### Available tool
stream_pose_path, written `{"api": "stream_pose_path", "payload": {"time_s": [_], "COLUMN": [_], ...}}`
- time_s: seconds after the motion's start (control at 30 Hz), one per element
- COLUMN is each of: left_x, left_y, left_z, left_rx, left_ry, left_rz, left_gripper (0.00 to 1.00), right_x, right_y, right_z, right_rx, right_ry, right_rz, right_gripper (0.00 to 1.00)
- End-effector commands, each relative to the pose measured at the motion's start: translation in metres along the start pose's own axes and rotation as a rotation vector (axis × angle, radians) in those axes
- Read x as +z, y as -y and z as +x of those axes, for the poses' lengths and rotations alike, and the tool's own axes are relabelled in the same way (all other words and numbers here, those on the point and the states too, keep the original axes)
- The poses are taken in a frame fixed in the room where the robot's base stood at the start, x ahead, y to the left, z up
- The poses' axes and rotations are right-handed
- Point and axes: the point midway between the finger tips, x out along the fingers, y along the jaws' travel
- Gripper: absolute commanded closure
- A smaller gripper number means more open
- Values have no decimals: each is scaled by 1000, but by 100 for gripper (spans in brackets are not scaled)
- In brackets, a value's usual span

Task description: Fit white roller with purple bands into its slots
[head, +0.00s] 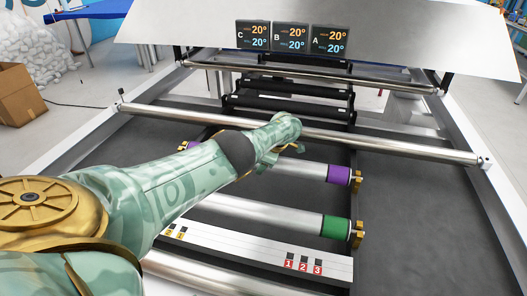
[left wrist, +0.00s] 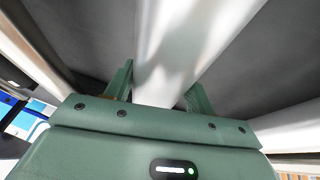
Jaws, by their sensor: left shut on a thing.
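The white roller with purple bands (head: 305,168) lies across the dark frame, partly hidden by my left arm. Its right purple band (head: 339,175) is beside a gold bracket (head: 357,181); a bit of its left purple band (head: 193,144) shows past the arm. I cannot tell whether its ends sit in the slots. My left gripper (head: 272,157) is over the roller's middle. In the left wrist view the gripper (left wrist: 157,88) has its fingers on both sides of the white roller (left wrist: 180,50), shut on it. My right gripper is not in view.
A roller with a green band (head: 336,227) lies nearer, by a second gold bracket (head: 357,234). A white strip numbered 1, 2, 3 (head: 250,248) is in front. A long metal bar (head: 390,146) crosses behind. Black rollers and three displays (head: 290,38) stand farther back.

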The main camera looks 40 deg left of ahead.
Motion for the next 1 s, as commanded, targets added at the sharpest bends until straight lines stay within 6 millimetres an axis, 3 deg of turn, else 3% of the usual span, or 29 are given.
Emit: {"api": "stream_pose_path", "payload": {"time_s": [0.27,0.3,0.37,0.6,0.73,0.87,1.0], "left_x": [2,2,2,2,1,0,-1], "left_y": [0,0,0,2,1,0,-2], "left_z": [5,4,4,6,-4,-32,-74], "left_rx": [2,3,3,-1,1,3,6], "left_ry": [0,0,0,0,1,4,6], "left_rz": [0,0,0,0,0,0,-1], "left_gripper": [95,35,20,20,20,20,20], "right_x": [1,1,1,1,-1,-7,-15], "right_y": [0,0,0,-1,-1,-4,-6], "right_z": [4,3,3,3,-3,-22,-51], "right_rx": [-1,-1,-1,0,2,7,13], "right_ry": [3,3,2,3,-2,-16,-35], "right_rz": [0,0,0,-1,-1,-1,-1], "right_gripper": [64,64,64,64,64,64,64]}}
